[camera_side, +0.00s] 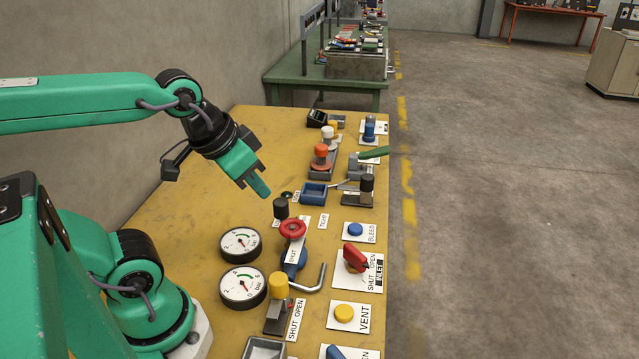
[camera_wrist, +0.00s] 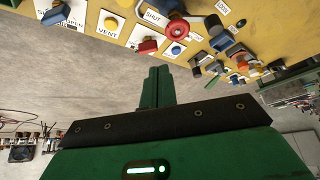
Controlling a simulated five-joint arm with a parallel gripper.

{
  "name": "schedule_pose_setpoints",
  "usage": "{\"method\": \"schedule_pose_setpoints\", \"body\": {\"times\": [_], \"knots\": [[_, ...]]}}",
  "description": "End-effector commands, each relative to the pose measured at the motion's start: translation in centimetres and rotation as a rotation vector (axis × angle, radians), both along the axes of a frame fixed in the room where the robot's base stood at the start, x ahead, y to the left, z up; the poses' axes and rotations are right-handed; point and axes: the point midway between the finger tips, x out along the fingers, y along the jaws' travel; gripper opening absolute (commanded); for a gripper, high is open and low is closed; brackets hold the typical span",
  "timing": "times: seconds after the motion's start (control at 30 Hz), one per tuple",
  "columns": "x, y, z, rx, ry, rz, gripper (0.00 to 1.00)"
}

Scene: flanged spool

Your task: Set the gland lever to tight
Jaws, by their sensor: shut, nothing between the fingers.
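A small card that seems to read TIGHT (camera_side: 322,221) lies on the yellow bench, right of a black-knobbed lever (camera_side: 281,209). This lever looks like the gland lever; the knob stands upright near the left of the cards, and its base is partly hidden. My gripper (camera_side: 262,189) is shut and empty, pointing down and right in the air above and behind the black knob, apart from it. In the wrist view my closed fingers (camera_wrist: 157,86) show against the grey floor, with the bench controls beyond them.
A red handwheel (camera_side: 292,229) stands just in front of the black knob. A blue tray (camera_side: 313,194) and an orange-knobbed lever (camera_side: 321,152) are behind it. Two gauges (camera_side: 241,244) lie to the front left. A green-handled lever (camera_side: 373,153) stands at the right edge.

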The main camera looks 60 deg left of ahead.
Motion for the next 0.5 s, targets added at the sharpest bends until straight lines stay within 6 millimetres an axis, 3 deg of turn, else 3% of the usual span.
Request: {"method": "schedule_pose_setpoints", "body": {"times": [0.37, 0.5], "knots": [[0.01, 0.00, 0.00, 0.000, 0.000, 0.000, 0.00], [0.06, 0.04, 0.01, 0.000, 0.002, 0.002, 0.24]]}}
